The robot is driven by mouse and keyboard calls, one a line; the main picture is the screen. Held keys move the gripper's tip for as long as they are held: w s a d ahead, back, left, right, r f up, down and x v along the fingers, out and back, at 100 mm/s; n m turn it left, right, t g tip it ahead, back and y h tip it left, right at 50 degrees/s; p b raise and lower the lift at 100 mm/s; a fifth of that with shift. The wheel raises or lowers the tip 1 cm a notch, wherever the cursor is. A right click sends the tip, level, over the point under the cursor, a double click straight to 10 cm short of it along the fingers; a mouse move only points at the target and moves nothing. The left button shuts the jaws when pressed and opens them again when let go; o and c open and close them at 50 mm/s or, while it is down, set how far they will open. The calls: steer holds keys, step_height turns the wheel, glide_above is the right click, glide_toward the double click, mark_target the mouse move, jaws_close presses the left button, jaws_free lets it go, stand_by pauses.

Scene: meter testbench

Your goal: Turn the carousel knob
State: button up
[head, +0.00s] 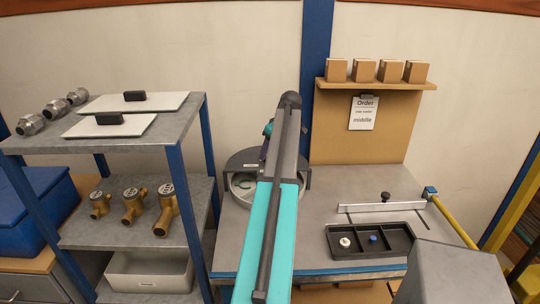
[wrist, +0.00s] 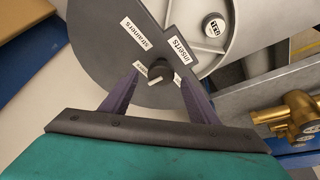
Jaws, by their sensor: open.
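The carousel (wrist: 95,45) is a dark grey disc with white labels reading "strainers" and "inserts"; a third label is partly hidden. In the head view the carousel (head: 235,164) stands on the bench's left end, partly covered by my arm. The small dark knob (wrist: 157,70) with a pale mark sits between my fingers in the wrist view. My gripper (wrist: 161,78) is open, its two purple fingers on either side of the knob. I cannot tell whether they touch it. The head view hides the knob behind my arm.
In the wrist view, a round labelled part (wrist: 214,26) shows in a carousel opening, and brass meter bodies (wrist: 295,115) lie at right. In the head view, a black tray (head: 370,253) with small parts sits right, beneath an order card (head: 363,112). A shelf rack (head: 130,142) stands left.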

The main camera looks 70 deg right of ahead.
steer(key=b+v, duration=0.2)
steer(key=v, duration=0.9)
steer(key=shift+s+r+b, duration=0.25)
steer(key=shift+s+b, duration=0.05)
